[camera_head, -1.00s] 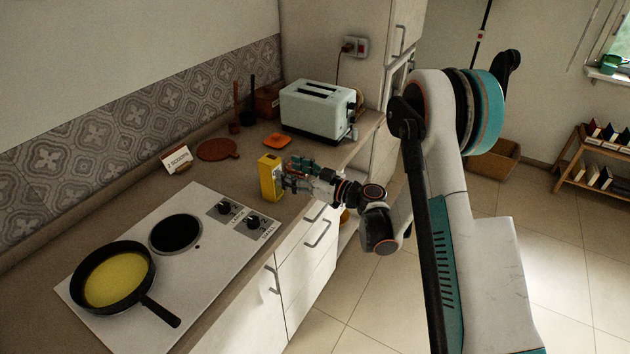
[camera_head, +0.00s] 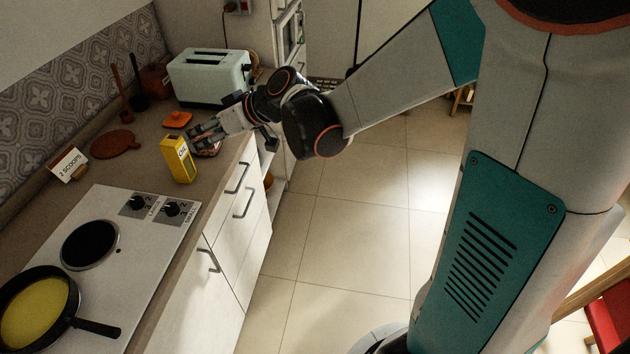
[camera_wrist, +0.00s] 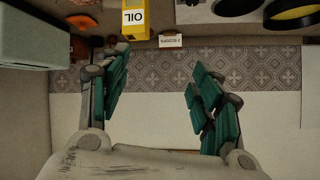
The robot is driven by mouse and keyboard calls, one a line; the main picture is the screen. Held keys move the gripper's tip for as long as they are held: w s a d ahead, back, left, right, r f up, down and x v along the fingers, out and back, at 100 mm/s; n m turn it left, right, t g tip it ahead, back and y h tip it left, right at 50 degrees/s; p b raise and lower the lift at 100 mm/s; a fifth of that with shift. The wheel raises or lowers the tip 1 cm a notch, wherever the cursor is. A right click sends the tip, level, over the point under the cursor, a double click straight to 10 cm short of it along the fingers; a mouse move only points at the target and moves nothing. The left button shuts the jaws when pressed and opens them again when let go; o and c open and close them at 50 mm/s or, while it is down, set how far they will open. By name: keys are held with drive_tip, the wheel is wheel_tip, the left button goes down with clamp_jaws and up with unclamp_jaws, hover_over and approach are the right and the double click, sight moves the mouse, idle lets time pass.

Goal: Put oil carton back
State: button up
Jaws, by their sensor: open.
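The yellow oil carton (camera_head: 178,160) stands upright on the counter, between the hob and the toaster. In the wrist view the carton (camera_wrist: 134,18) shows at the top, with its OIL label readable and its far part cut off by the frame. My gripper (camera_head: 196,140) is beside the carton, on its toaster side, above the counter. In the wrist view my gripper (camera_wrist: 160,65) has its two teal-padded fingers spread wide with nothing between them. The carton lies beyond the fingertips there, not between them.
The hob (camera_head: 150,235) holds a black pan (camera_head: 95,327) with yellow contents. A "2 SCOOPS" card (camera_head: 68,164), a round brown board (camera_head: 115,144), an orange item (camera_head: 177,119) and a pale toaster (camera_head: 210,78) stand along the counter. Open floor (camera_head: 350,240) lies right of the cabinets.

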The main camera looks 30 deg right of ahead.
drive_tip(key=s+d+m+h, duration=0.3)
drive_tip(key=s+d, duration=0.3)
drive_tip(key=s, duration=0.6)
drive_tip(key=s+d+r+m+g+h, duration=0.1)
drive_tip(key=s+d+m+h, duration=0.2)
drive_tip(key=s, duration=1)
drive_tip(key=d+h, duration=0.2)
drive_tip(key=d, duration=0.2)
drive_tip(key=shift+s+d, duration=0.15)
drive_tip(key=shift+d, duration=0.05)
